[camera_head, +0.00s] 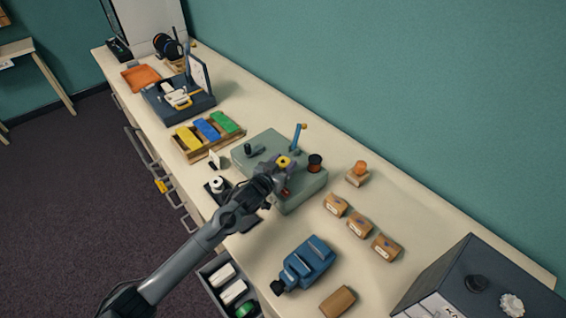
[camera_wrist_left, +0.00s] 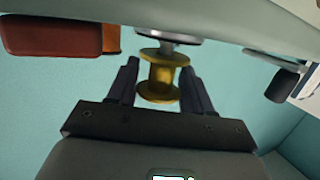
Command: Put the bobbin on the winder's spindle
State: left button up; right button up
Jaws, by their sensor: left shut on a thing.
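A yellow bobbin (camera_wrist_left: 161,76) is between the two fingers of my left gripper (camera_head: 277,166), which is shut on it. The bobbin's yellow top also shows in the head view (camera_head: 284,161), over the grey-green winder (camera_head: 258,150). In the wrist view a silver round part (camera_wrist_left: 168,38) lies right against the bobbin's flange in the picture; I cannot tell whether they touch. The spindle itself is not clearly visible; my gripper hides part of the winder. My right gripper is not in view.
A blue device (camera_head: 307,262) is in front, an open drawer (camera_head: 208,272) below.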

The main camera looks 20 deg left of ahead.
pick_arm(q)
jog(key=shift+f, duration=0.45)
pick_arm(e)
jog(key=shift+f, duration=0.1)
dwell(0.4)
pick_arm(q)
jog(key=o, duration=1.1)
